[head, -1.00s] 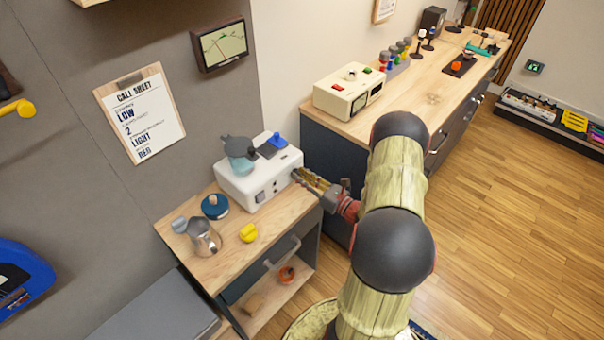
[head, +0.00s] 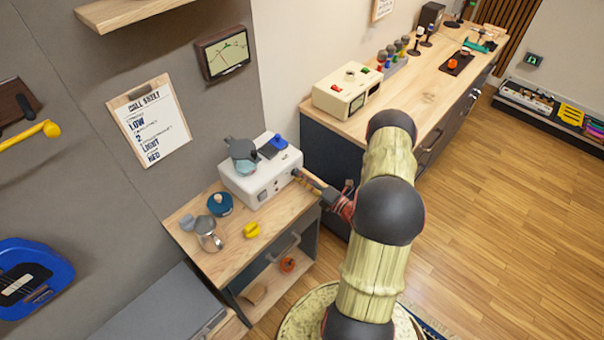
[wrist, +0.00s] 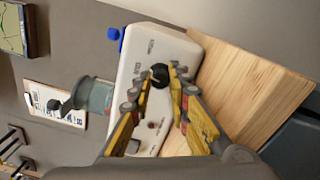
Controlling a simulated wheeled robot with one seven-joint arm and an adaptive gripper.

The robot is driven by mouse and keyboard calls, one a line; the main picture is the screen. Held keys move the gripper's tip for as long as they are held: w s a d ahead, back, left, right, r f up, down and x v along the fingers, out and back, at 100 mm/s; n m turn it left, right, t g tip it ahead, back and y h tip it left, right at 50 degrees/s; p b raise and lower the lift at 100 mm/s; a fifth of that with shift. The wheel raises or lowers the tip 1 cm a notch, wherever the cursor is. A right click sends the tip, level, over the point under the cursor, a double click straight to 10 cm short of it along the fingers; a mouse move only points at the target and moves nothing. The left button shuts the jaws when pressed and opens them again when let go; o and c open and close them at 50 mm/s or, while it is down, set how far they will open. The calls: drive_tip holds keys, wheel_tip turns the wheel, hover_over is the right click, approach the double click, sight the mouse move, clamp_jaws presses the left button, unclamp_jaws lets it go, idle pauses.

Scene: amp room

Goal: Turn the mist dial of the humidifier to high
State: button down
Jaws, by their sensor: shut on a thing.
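The humidifier is a white box-shaped unit (head: 262,186) on the small wooden cabinet, with a teal-grey vessel and a blue part on top. In the wrist view its white front panel (wrist: 141,62) carries small printed marks and a round black dial (wrist: 160,74). My gripper (wrist: 160,79) has its two fingers closed around this dial, one on each side. In the head view my gripper (head: 302,176) reaches the right end of the front panel from the right. The dial's pointer and the panel lettering are too small to read.
On the cabinet top (head: 225,258) stand a metal moka pot (head: 209,235), a blue round lid (head: 220,204) and a yellow item (head: 252,230). A call sheet (head: 152,125) hangs on the wall. A long counter (head: 425,98) with a cream device (head: 346,91) stands behind my arm.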

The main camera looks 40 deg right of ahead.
drive_tip(key=m+p, duration=0.2)
drive_tip(key=m, duration=0.2)
drive_tip(key=shift+m, duration=0.4)
drive_tip(key=shift+f+m+p, duration=0.1)
drive_tip(key=shift+m+p, duration=0.6)
drive_tip(key=shift+m, duration=1.3)
drive_tip(key=c, duration=1.7)
unclamp_jaws()
drive_tip(key=shift+o, duration=0.2)
drive_tip(key=shift+s, duration=0.1)
drive_tip(key=s, duration=1.1)
drive_tip(key=shift+s+d+f, duration=0.2)
drive_tip(key=shift+s+d, duration=0.15)
drive_tip(key=shift+s, duration=0.05)
